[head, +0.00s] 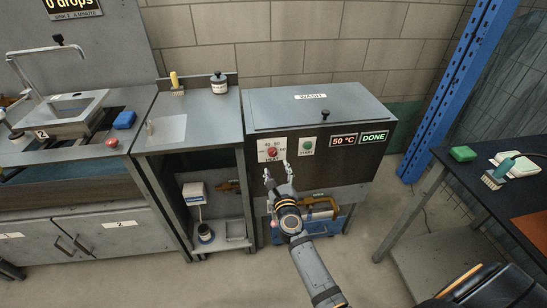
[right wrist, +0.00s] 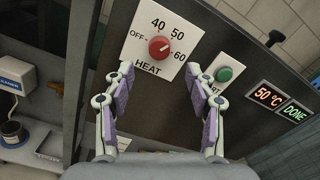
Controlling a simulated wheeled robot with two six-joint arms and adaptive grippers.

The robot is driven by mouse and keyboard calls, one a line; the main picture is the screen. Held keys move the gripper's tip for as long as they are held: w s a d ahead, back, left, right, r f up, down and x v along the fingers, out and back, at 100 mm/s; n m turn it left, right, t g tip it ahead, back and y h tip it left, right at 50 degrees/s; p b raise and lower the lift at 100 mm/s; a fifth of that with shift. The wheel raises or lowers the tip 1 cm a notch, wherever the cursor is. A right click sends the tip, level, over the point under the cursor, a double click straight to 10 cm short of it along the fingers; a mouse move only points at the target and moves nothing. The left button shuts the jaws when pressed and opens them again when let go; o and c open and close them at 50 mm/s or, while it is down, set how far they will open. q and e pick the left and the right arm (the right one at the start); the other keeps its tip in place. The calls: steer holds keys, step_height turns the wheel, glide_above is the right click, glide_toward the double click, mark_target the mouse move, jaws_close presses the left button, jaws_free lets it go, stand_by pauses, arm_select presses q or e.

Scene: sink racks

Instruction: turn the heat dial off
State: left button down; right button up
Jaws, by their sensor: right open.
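The red heat dial (head: 272,152) sits on a white plate on the front of the washer, with HEAT below it. In the right wrist view the dial (right wrist: 158,47) has OFF at its left and 40, 50 and 60 around its top and right. Its exact pointer position is too small to tell. My right gripper (head: 277,170) is open and empty in front of the panel, just below the dial. In the right wrist view its fingers (right wrist: 160,75) are spread below the dial, apart from it. My left gripper is not in view.
A green START button (right wrist: 225,74) is right of the dial. Displays beside it read 50 °C (head: 344,140) and DONE (head: 374,137). The grey WASH lid (head: 315,107) is shut. A counter (head: 215,115) adjoins on the left; a table (head: 470,190) stands right.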

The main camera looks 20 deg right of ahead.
mark_target(273, 154)
steer(key=b+x, duration=0.1)
steer(key=x, duration=0.6)
steer(key=shift+f, duration=0.15)
steer(key=shift+w+d, duration=0.1)
steer(key=shift+w, duration=0.35)
steer(key=shift+c, duration=0.3)
steer(key=c, duration=1.1)
